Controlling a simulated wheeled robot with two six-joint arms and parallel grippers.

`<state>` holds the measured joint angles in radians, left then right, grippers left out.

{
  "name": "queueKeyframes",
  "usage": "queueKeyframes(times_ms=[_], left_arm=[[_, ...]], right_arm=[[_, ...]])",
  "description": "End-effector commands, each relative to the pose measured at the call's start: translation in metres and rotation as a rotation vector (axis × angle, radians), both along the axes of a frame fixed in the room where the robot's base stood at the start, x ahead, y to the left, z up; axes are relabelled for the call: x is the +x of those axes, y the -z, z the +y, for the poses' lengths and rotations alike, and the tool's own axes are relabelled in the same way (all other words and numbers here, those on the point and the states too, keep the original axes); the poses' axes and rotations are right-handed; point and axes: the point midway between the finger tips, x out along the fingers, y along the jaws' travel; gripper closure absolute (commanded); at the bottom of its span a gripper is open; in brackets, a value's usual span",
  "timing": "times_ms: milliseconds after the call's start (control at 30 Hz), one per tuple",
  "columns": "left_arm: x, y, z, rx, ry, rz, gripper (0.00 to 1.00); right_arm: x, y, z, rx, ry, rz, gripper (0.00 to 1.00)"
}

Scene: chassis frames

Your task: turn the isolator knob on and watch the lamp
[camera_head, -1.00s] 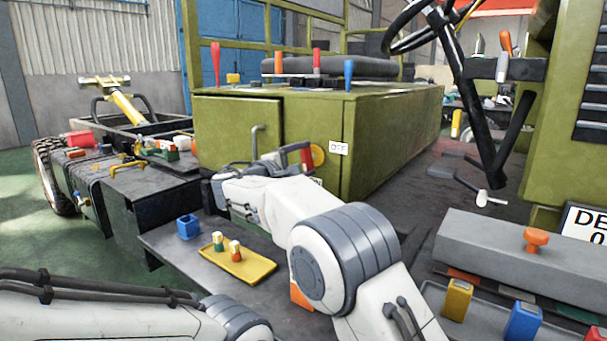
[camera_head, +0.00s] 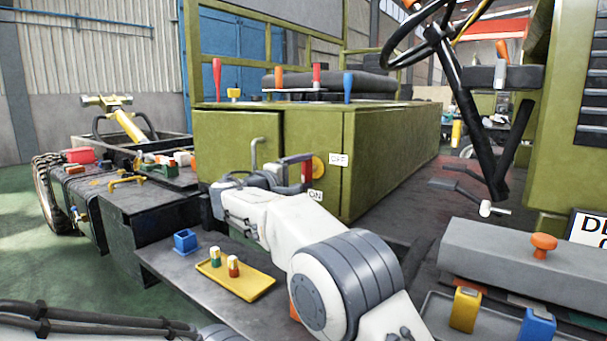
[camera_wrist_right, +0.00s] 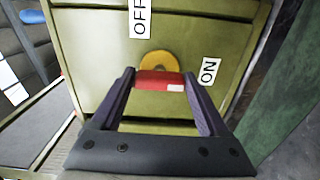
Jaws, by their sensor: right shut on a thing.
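The isolator knob has a red grip (camera_wrist_right: 160,80) with a white mark at one end, in front of a yellow disc (camera_wrist_right: 158,61). It sits on the green cabinet (camera_head: 392,150); its disc also shows in the head view (camera_head: 319,167). My right gripper (camera_wrist_right: 159,79) is shut on the red grip, one finger at each end. The white-marked end lies towards the ON label (camera_wrist_right: 209,71), and the OFF label (camera_wrist_right: 139,18) is above the disc. My left gripper is out of view. I cannot make out which thing is the lamp.
A yellow tray (camera_head: 262,287) with two small bottles and a blue box (camera_head: 186,241) stand left of my right arm. A grey block with an orange knob (camera_head: 544,242) is at the right. Coloured levers stand on the cabinet top.

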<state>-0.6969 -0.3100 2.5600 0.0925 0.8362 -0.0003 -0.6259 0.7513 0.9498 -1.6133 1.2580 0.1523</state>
Motion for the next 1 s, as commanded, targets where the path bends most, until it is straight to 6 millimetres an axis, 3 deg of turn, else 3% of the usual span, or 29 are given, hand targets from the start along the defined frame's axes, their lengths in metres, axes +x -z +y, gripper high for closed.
queueKeyframes(times_ms=[33,67,100,433,800,1000], left_arm=[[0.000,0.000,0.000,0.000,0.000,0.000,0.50],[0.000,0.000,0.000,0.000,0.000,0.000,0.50],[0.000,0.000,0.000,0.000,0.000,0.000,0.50],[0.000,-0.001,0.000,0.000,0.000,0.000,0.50],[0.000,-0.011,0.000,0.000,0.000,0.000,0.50],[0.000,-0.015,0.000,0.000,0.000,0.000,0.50]], right_arm=[[0.000,0.003,0.002,0.004,-0.001,0.003,0.15],[0.000,0.003,0.002,0.004,-0.001,0.003,0.03],[0.000,0.003,0.001,0.004,-0.001,0.003,0.00],[-0.007,0.000,0.006,0.001,-0.003,0.002,0.00],[-0.063,0.000,0.047,0.000,-0.005,0.004,0.00],[-0.081,0.001,0.061,0.001,-0.003,0.003,0.00]])
